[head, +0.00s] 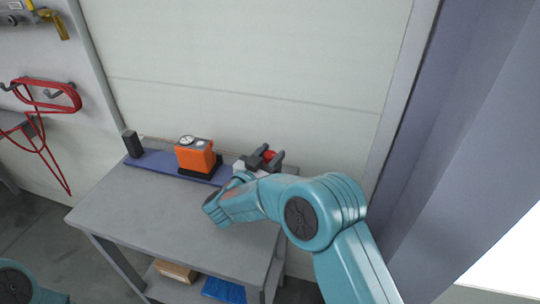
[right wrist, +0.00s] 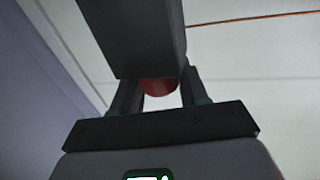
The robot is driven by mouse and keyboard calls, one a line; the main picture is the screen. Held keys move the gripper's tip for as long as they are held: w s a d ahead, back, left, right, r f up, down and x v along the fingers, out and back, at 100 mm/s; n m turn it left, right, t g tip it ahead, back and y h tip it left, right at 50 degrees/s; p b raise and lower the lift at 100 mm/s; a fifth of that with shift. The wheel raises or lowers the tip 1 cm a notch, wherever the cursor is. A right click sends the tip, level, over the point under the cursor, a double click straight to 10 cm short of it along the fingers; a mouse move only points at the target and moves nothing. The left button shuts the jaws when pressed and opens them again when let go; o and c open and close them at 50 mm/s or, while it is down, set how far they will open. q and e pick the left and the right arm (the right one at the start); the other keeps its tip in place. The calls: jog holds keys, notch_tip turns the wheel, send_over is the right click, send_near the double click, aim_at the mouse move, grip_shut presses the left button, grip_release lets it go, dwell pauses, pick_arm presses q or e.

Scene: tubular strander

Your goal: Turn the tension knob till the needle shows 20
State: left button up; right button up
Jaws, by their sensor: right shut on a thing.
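The orange tension gauge (head: 196,157) stands on a blue-purple rail (head: 155,160) on the grey bench. A round white dial (head: 187,141) is on its top; its needle is too small to read. The red tension knob (head: 269,154) is at the right end of the rail. My right gripper (head: 264,159) is shut on the knob, with a dark finger on either side. In the right wrist view the red knob (right wrist: 160,86) shows between the fingers, partly hidden by a dark block (right wrist: 135,38). My left gripper is not in view.
The grey bench top (head: 150,213) is clear in front of the rail. A black block (head: 132,144) stands at the rail's left end. A pale wall is close behind, and a grey post (head: 450,130) rises at right. Red hangers (head: 45,95) hang at left.

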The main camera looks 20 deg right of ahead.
jog(key=m+g+h, duration=0.3)
jog(key=g, duration=0.2)
jog(key=shift+r+m, duration=0.1)
jog(key=shift+m, duration=0.3)
jog(key=o, duration=0.9)
jog(key=shift+a, duration=0.1)
jog(key=shift+o, duration=0.2)
